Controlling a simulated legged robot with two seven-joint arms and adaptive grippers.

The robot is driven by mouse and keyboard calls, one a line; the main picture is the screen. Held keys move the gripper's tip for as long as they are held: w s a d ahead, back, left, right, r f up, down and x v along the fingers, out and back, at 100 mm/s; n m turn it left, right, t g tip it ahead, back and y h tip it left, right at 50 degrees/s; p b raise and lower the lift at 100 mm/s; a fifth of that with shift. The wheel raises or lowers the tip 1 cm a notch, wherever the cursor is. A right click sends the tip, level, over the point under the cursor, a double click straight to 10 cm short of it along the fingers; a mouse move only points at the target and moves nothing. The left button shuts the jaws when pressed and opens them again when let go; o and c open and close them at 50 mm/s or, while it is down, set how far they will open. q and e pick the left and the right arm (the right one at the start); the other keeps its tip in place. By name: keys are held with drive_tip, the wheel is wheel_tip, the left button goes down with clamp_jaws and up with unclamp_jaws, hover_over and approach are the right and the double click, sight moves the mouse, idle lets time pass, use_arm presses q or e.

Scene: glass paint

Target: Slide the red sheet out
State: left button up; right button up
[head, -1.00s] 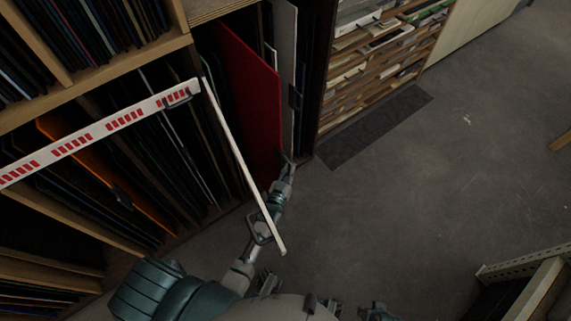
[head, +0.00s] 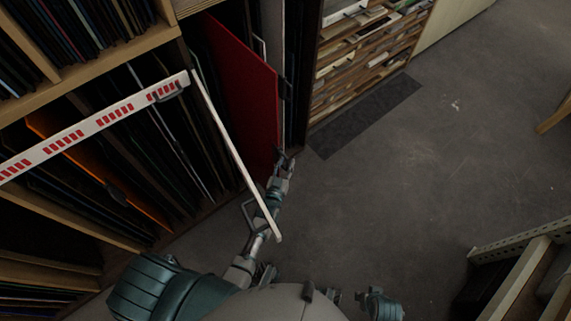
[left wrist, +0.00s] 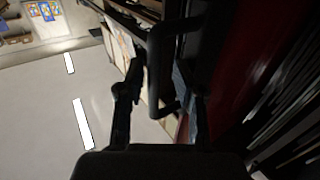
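The red sheet (head: 245,95) stands upright in the lower rack in the head view, its front part sticking out of the slot. It also shows dark red on the right of the left wrist view (left wrist: 238,62). My left gripper (head: 284,158) is low at the sheet's front edge. In the left wrist view, the fingers of the left gripper (left wrist: 165,95) are apart, with a dark looped handle (left wrist: 157,60) between them. I cannot make out firm contact with it.
A grey panel (head: 271,35) stands right behind the red sheet. An orange sheet (head: 60,145) is in the rack at left. A dark mat (head: 368,115) lies right; the floor there is clear.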

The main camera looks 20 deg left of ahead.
use_arm(q)
drive_tip(key=shift+d, duration=0.45)
drive_tip(key=shift+s, duration=0.25)
drive_tip(key=s, duration=1.1)
drive_tip(key=shift+s+d, duration=0.25)
drive_tip(key=shift+d, duration=0.15)
use_arm(e)
drive_tip(key=shift+d+f, duration=0.1)
drive_tip(key=shift+d, duration=0.25)
use_arm(q)
drive_tip(key=shift+a, duration=0.2)
use_arm(e)
drive_tip(key=shift+a, duration=0.15)
